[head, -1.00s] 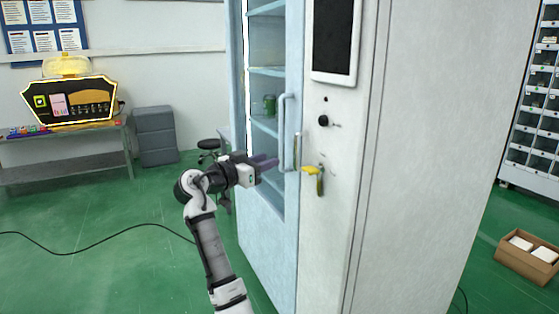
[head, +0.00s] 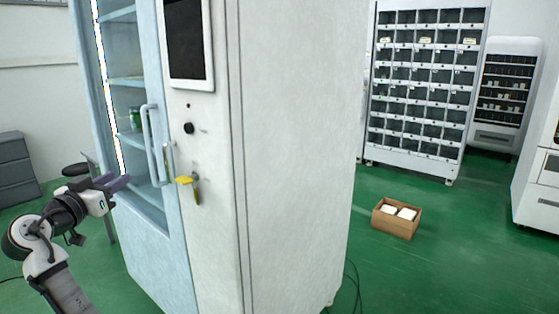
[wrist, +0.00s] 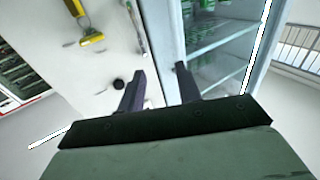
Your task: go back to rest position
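My gripper (head: 118,183) is at the lower left of the head view, in front of the pale blue vending cabinet (head: 290,130). In the wrist view its two dark fingers (wrist: 160,88) stand apart with nothing between them, so it is open and empty. The cabinet's glass door (head: 125,95) looks shut, and its handle (head: 151,145) is to the right of my gripper, apart from it. A yellow key (head: 187,180) sits in the front panel, also visible in the wrist view (wrist: 92,38).
A dark screen (head: 189,40) is on the cabinet front. A cardboard box (head: 396,218) with white packs lies on the green floor to the right. A locker-type machine (head: 425,85) stands behind it. Grey drawers (head: 14,172) are at far left.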

